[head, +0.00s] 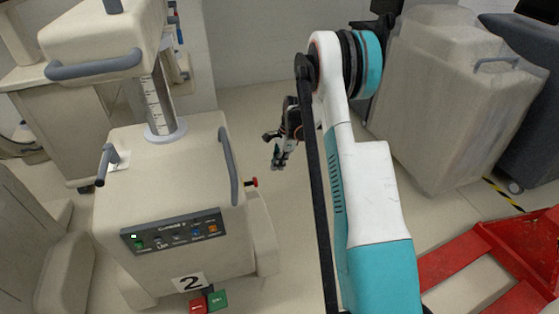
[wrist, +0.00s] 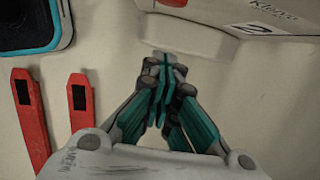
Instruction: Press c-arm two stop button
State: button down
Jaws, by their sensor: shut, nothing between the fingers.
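The C-arm two cart (head: 190,265) is a cream machine on the left in the head view, with a "2" label (head: 188,283). A red stop button (head: 252,182) sticks out from its right side, beside the grey side handle. A dark control panel (head: 172,232) with small coloured buttons is on its front. My gripper (head: 276,166) is in the air just right of the cart, a little above the red button in the picture and apart from it. In the wrist view my gripper (wrist: 166,62) is shut and empty; the red button does not show there.
Red and green pedals (head: 217,299) sit at the cart's front foot. A red pallet jack (head: 480,255) is at the lower right, its forks (wrist: 31,120) also in the wrist view. A covered cart (head: 450,95) stands at the right. Clear floor (head: 285,235) lies between.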

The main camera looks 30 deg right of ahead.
aim_at(251, 183)
jog(key=w+a+f+b, duration=0.1)
jog(key=a+f+b, duration=0.1)
jog(key=a+f, duration=0.2)
jog(key=shift+w+a+f+b, duration=0.2)
jog(key=shift+a+f+b, duration=0.15)
jog(key=shift+a, duration=0.1)
